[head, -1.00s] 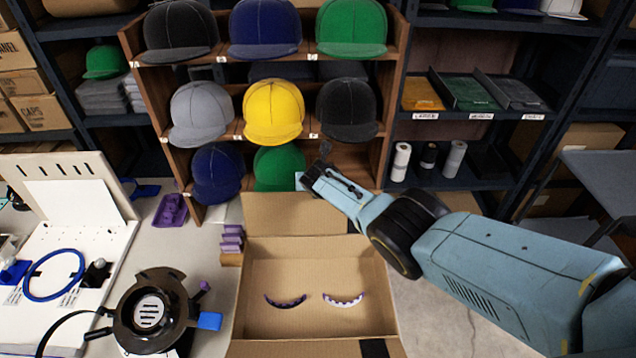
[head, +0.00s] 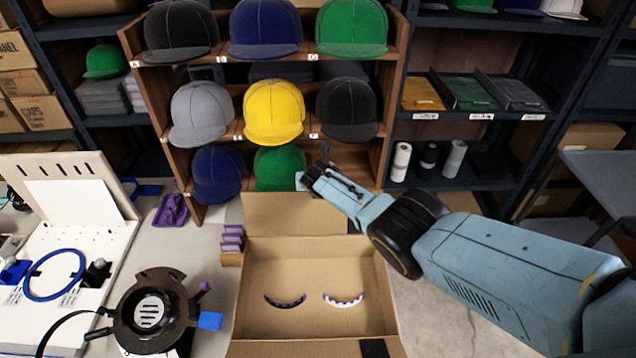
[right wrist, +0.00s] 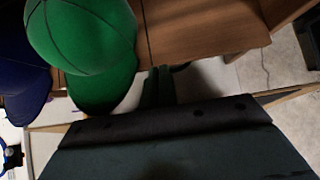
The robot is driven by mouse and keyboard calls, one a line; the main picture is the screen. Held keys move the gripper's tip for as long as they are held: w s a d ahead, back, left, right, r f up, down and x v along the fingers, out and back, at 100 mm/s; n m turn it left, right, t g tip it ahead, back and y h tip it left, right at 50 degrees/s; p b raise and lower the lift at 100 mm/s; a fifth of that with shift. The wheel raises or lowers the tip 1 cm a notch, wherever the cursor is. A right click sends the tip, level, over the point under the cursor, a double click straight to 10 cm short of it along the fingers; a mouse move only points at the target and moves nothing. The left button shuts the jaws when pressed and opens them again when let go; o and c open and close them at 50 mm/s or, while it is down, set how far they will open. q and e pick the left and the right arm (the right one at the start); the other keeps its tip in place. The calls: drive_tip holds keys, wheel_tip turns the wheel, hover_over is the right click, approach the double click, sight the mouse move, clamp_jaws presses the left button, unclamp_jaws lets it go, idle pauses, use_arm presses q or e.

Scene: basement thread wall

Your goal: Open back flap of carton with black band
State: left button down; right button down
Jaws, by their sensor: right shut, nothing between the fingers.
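The open-topped carton (head: 252,285) stands on the table at the lower middle of the head view. A black band (head: 374,348) shows on its front flap at the bottom edge. Its back flap (head: 290,212) is folded outward, away from the opening, towards the cap shelf. Inside lie two curved, purple-edged pieces, one dark (head: 286,302) and one white (head: 343,301). My right gripper (head: 308,180) is shut and empty above the flap's far right part; whether it touches is unclear. Its dark fingers also show in the right wrist view (right wrist: 159,88). My left gripper is out of view.
A wooden cap shelf (head: 392,100) stands close behind the carton, with a green cap (head: 280,168) near my right gripper. Purple blocks (head: 232,238) and a black round device (head: 150,310) lie left of the carton.

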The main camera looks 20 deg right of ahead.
drive_tip(key=shift+r, duration=0.15)
drive_tip(key=shift+r+p, duration=0.75)
drive_tip(key=shift+p, duration=0.1)
